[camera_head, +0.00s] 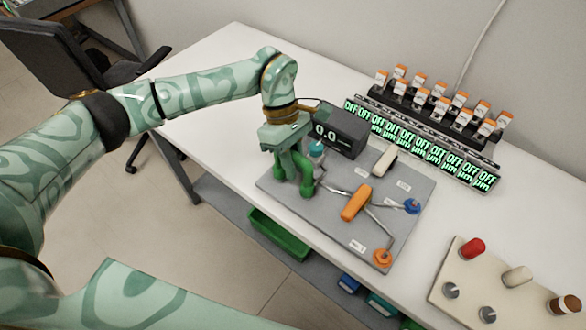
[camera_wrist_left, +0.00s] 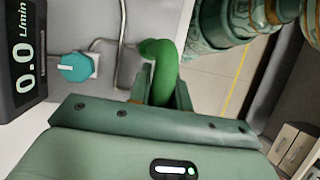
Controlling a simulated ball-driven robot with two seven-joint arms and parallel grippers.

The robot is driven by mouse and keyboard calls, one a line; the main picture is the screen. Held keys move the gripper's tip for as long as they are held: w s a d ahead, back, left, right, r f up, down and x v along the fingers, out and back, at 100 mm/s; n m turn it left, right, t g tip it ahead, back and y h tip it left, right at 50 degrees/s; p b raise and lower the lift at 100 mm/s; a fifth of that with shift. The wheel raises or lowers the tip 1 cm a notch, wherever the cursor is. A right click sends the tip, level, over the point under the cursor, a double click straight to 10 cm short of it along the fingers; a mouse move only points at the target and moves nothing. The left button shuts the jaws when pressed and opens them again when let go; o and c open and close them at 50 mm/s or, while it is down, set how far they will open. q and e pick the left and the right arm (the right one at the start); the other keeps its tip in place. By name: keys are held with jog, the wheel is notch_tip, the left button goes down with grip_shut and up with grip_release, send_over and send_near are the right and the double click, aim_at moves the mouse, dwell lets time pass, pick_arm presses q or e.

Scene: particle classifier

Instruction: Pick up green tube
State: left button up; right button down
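The green tube (camera_head: 306,189) is a short, thick, bent hose at the left part of the grey board, partly hidden by my left gripper. In head view its lower end appears at the board. My left gripper (camera_head: 293,175) points down over it. In the wrist view the green tube (camera_wrist_left: 163,66) passes between the two fingers (camera_wrist_left: 163,98), which lie close against both its sides. The gripper looks shut on it, though the contact is partly hidden. My right gripper is not in view.
The grey board (camera_head: 330,235) carries thin metal pipes, an orange handle (camera_head: 355,203), a blue knob (camera_head: 412,206) and a teal knob (camera_wrist_left: 75,67). A black flow meter (camera_head: 340,130) stands close behind the gripper. A panel with several knobs (camera_head: 472,248) is at right.

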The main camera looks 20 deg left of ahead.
pick_arm(q)
grip_shut()
jog(key=shift+r, duration=0.2)
jog(key=r, duration=0.2)
jog(key=r+p, duration=0.1)
jog(key=shift+s+a+r, duration=0.15)
jog(key=shift+a+r, duration=0.1)
jog(key=shift+r, duration=0.15)
jog(key=s+a+r+p, duration=0.2)
jog(key=s+a+r, duration=0.6)
jog(key=s+a, duration=0.1)
jog(key=shift+s+a+r, duration=0.15)
jog(key=shift+a+r, duration=0.25)
jog(key=shift+r, duration=0.1)
